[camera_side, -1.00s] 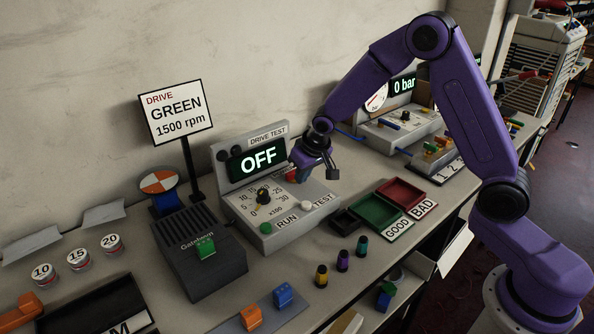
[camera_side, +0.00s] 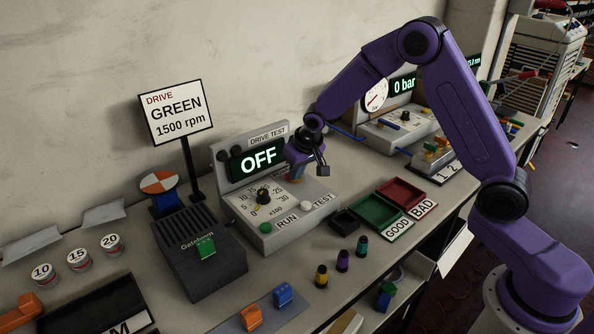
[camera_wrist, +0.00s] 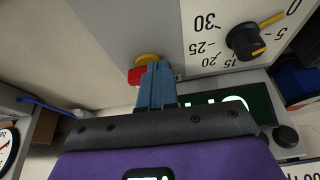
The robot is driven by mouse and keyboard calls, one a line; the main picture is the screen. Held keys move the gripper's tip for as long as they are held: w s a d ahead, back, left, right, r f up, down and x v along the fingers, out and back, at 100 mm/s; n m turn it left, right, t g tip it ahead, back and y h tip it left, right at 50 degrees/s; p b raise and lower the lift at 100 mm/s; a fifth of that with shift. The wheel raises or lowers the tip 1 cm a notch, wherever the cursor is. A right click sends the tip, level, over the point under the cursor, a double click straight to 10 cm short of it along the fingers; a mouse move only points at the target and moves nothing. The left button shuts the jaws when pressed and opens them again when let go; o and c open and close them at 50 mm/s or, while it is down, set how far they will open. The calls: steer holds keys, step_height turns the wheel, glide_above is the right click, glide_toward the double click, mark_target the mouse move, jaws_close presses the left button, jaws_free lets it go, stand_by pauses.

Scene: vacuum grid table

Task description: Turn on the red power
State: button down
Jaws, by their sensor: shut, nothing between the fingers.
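The drive test console (camera_side: 240,215) has a dark display (camera_side: 258,160) reading OFF. In the wrist view, a red switch part (camera_wrist: 136,75) with a yellow part (camera_wrist: 148,58) sits on the console's edge area, partly covered by my fingers. My gripper (camera_wrist: 157,70) is shut and empty, its blue fingertips right beside the red part. I cannot tell whether they touch it.
The console also carries a black dial (camera_side: 263,195), a green RUN button (camera_side: 266,228) and a white TEST button (camera_side: 306,206). Green (camera_side: 362,223) and red (camera_side: 388,188) trays lie to the right. A sign (camera_side: 177,111) reads DRIVE GREEN 1500 rpm.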

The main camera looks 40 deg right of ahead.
mark_target(284, 182)
steer(key=shift+w+a+m+h, duration=0.15)
steer(key=shift+a+m+h, duration=0.15)
steer(key=shift+m, duration=0.6)
steer(key=shift+w+a+m+h, duration=0.1)
steer(key=shift+w+m+h, duration=0.1)
steer(key=shift+m, duration=0.35)
steer(key=shift+w+a+m+h, duration=0.1)
steer(key=shift+m+h, duration=0.1)
steer(key=shift+m, duration=0.35)
steer(key=m, duration=0.1)
steer(key=m+h, duration=0.1)
steer(key=shift+w+a+m+g, duration=0.2)
steer(key=shift+w+m+g, duration=0.1)
steer(key=shift+m+g, duration=0.1)
steer(key=m, duration=0.2)
steer(key=w+m+g+h, duration=0.1)
steer(key=m, duration=0.1)
steer(key=w+m+g, duration=0.1)
steer(key=m, duration=0.1)
steer(key=shift+a+f, duration=0.1)
steer(key=shift+a, duration=0.05)
steer(key=shift+w+m+g+h, duration=0.15)
steer(key=shift+w+m+h, duration=0.05)
steer(key=shift+m, duration=0.4)
steer(key=shift+w+m+g+h, duration=0.15)
steer(key=shift+m+h, duration=0.05)
steer(key=shift+m, duration=0.4)
steer(key=shift+s+d, duration=0.1)
steer(key=shift+d, duration=0.1)
